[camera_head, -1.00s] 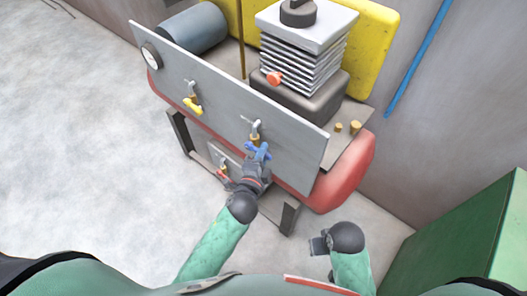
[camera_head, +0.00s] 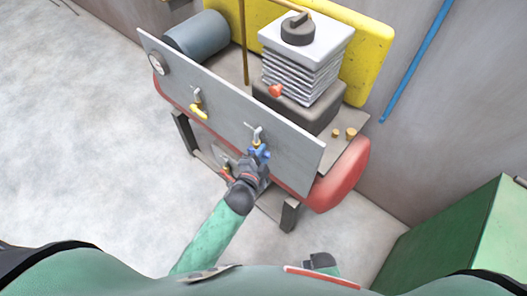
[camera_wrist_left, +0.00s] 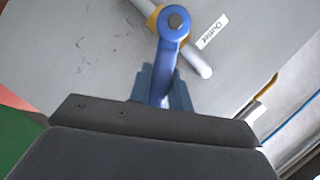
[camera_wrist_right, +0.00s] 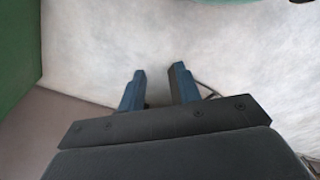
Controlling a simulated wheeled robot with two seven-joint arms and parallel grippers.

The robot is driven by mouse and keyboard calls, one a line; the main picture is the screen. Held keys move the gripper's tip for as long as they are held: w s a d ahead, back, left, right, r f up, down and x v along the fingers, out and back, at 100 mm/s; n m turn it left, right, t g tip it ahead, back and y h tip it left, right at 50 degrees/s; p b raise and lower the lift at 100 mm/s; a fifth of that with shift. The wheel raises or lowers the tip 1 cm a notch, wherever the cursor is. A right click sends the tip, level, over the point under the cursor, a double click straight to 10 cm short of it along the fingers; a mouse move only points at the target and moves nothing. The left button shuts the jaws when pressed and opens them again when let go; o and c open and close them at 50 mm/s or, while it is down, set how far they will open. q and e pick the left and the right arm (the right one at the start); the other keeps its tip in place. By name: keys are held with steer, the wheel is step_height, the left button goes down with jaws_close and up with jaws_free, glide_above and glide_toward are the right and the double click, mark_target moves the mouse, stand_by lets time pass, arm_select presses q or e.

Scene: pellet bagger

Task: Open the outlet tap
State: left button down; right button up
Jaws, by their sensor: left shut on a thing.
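The outlet tap has a blue lever handle (camera_head: 261,152) and a pale metal pipe (camera_head: 256,133) on the grey front panel. In the left wrist view, the blue lever (camera_wrist_left: 172,55) runs from its pivot down between my fingers, at an angle across the pipe (camera_wrist_left: 195,60). A label (camera_wrist_left: 212,31) beside it seems to read "Outlet". My left gripper (camera_wrist_left: 162,92) is shut on the lever; it also shows in the head view (camera_head: 260,157). My right gripper (camera_wrist_right: 158,85) is open and empty over the floor, low near my body in the head view (camera_head: 318,262).
A yellow-handled tap (camera_head: 198,110) and a gauge (camera_head: 157,63) are on the same panel (camera_head: 225,105), left of the blue one. A red tank (camera_head: 343,182) lies behind it. A red-handled tap (camera_head: 226,172) is low beneath. A green cabinet (camera_head: 455,240) stands at right.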

arm_select(q)
steer(key=shift+w+a+r+n+p, duration=0.15)
steer(key=shift+n+p, duration=0.15)
steer(key=shift+p, duration=0.2)
arm_select(e)
steer(key=shift+s+d+f, duration=0.2)
steer(key=shift+d+f, duration=0.05)
steer(key=shift+f, duration=0.6)
steer(key=shift+s+d+f, duration=0.15)
steer(key=shift+d+f, duration=0.05)
steer(key=shift+f, duration=0.65)
arm_select(q)
steer(key=c, duration=1.3)
jaws_free()
arm_select(e)
steer(key=shift+s, duration=0.1)
